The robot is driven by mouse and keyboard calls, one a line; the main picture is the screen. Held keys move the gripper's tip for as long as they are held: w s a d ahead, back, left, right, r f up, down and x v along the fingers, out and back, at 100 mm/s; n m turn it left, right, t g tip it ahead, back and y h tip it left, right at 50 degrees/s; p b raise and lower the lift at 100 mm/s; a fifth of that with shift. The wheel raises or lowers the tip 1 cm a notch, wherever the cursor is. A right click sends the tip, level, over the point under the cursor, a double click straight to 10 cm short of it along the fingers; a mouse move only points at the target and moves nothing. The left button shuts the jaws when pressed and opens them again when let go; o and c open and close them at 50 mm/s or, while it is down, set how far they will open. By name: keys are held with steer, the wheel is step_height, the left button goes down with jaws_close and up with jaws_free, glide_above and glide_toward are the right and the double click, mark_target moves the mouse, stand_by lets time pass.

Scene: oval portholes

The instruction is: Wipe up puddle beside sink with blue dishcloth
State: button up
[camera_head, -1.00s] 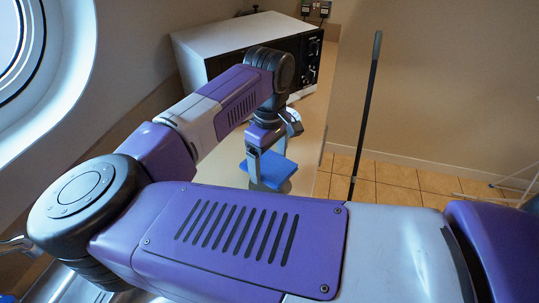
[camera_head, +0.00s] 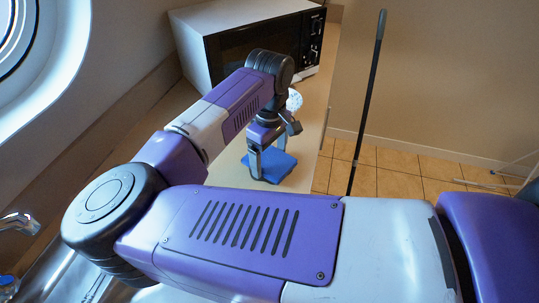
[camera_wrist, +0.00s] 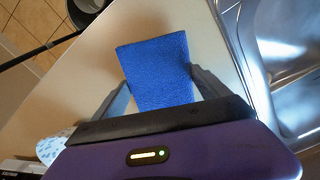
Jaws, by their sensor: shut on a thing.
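The blue dishcloth (camera_head: 278,163) is a folded pad at the countertop, in front of the microwave. My gripper (camera_head: 268,165) points down, with its fingers at two sides of the cloth and shut on it. In the wrist view the cloth (camera_wrist: 158,75) lies between the two grey fingers, over the pale counter (camera_wrist: 215,72). The steel sink (camera_wrist: 285,50) is at the right of the wrist view. I cannot make out the puddle; the cloth or my arm may hide it.
A white microwave (camera_head: 255,42) stands at the back of the counter. A dark upright pole (camera_head: 368,100) stands on the tiled floor past the counter's edge. A tap (camera_head: 20,222) shows at the lower left. A patterned pale thing (camera_wrist: 50,150) is left of my gripper.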

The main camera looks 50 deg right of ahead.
mark_target(280, 172)
steer(key=shift+f+b, duration=0.6)
steer(key=shift+b, duration=0.2)
stand_by(0.4)
